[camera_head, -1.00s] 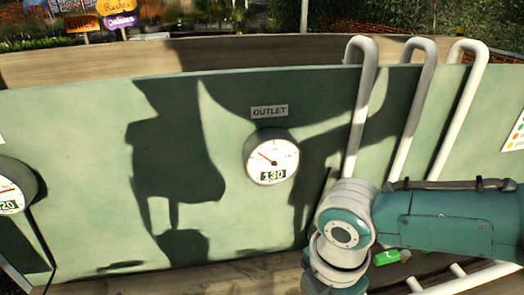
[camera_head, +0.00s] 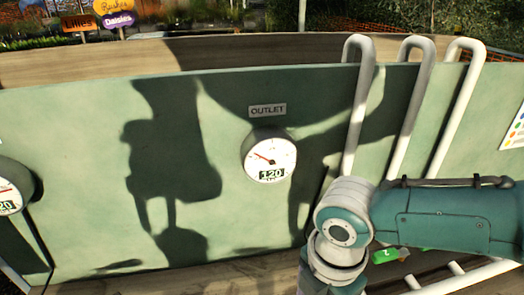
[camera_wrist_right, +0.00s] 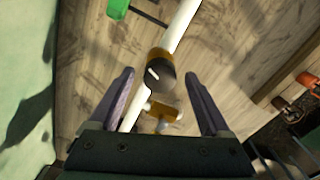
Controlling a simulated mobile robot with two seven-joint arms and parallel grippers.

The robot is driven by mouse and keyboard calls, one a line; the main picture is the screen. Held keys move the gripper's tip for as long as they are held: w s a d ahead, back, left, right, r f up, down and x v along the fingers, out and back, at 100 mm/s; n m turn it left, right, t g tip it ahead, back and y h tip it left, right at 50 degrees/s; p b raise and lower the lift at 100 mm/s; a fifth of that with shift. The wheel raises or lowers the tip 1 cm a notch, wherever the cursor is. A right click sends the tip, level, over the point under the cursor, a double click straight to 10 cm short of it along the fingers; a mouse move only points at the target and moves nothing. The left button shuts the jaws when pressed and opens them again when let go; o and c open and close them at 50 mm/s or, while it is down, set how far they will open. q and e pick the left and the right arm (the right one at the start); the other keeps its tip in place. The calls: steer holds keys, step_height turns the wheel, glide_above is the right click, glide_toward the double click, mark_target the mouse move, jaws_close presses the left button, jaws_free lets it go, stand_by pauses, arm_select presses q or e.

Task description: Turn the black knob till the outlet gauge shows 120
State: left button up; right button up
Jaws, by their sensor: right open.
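The outlet gauge (camera_head: 269,156), round and white-faced under an OUTLET label (camera_head: 267,110), reads 120 on its digital display. The black knob (camera_wrist_right: 153,76), with a white pointer mark, is on a brass fitting on a white pipe in the right wrist view. My right gripper (camera_wrist_right: 158,74) is open, its two purple fingers apart on either side of the knob as seen from the wrist. Whether either finger touches the knob I cannot tell. In the head view my right arm hides the knob and the gripper. My left gripper is not in view.
A second gauge (camera_head: 9,196) is cut off at the left edge. White pipes (camera_head: 362,100) bend over the green panel (camera_head: 100,130) at the right. A green tag (camera_head: 386,256) is beside my right arm and a green handle (camera_wrist_right: 118,8) shows above the knob.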

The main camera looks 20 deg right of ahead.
step_height(320, 180, up, 10)
steer(key=p, duration=0.1)
steer(key=shift+p, duration=0.3)
stand_by(0.3)
steer(key=s+a+r+m+t+y, duration=0.2)
steer(key=s+a+r+m+y, duration=0.1)
steer(key=s+a+m, duration=0.45)
steer(key=s+d+r+m+t+h, duration=0.2)
steer(key=s+d+r+m+h, duration=0.15)
steer(key=d+m, duration=0.55)
step_height(320, 180, up, 26)
steer(key=a+m+p, duration=0.1)
steer(key=a+p, duration=0.1)
steer(key=p, duration=2.4)
steer(key=shift+a+y, duration=0.25)
steer(key=shift+y, duration=0.1)
